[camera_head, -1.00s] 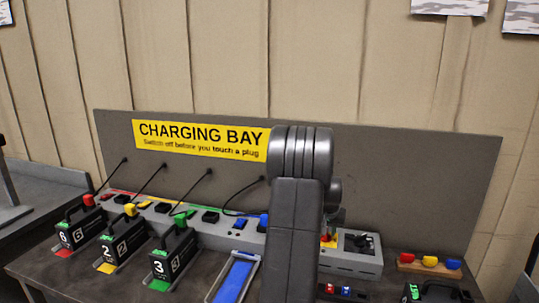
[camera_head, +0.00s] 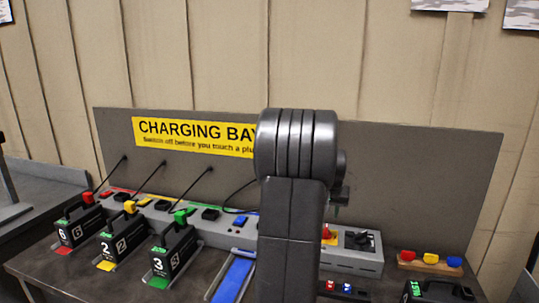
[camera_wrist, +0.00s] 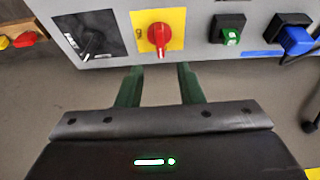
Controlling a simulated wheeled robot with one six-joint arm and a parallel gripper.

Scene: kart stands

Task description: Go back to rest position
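My gripper (camera_wrist: 160,86) shows in the wrist view with two green fingers apart and nothing between them. Beyond them is the grey charging panel with a red rotary switch on a yellow plate (camera_wrist: 159,36) and a black dial (camera_wrist: 90,38). The fingers look clear of the panel. In the head view my arm stands upright in front of the charging bay, and my gripper is mostly hidden behind it.
Batteries 6 (camera_head: 76,232), 2 (camera_head: 122,246) and 3 (camera_head: 173,256) stand on the left of the bench. A blue-lined tray (camera_head: 233,276) lies beside my arm. A wooden holder (camera_head: 428,266) has red, yellow and blue pieces. Another battery (camera_head: 437,291) is at front right.

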